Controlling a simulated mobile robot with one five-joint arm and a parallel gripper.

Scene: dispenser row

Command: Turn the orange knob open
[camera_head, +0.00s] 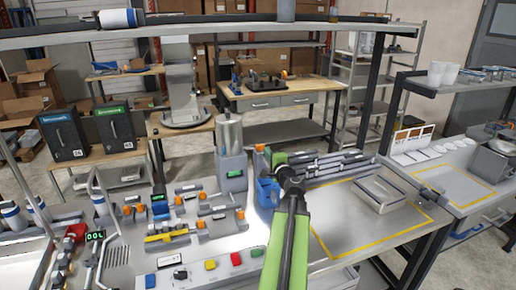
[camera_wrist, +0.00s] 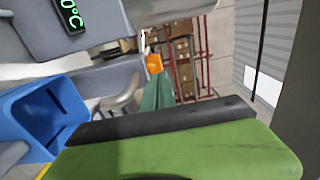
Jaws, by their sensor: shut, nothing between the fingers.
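An orange knob (camera_head: 260,147) sits at the upper right side of the grey dispenser (camera_head: 233,184), which carries a metal cylinder (camera_head: 229,132) and a small green display. In the wrist view an orange piece (camera_wrist: 153,64) shows near the middle, below the metal cylinder; it looks like the same knob. My gripper (camera_head: 276,160) is just right of the dispenser, close to the knob. Its green and black finger fills the bottom of the wrist view. It is shut and empty. I cannot tell whether it touches the knob.
A blue bin (camera_head: 267,193) stands right of the dispenser, below my gripper; it also shows in the wrist view (camera_wrist: 40,115). Other orange-knobbed fittings and coloured buttons stand to the left.

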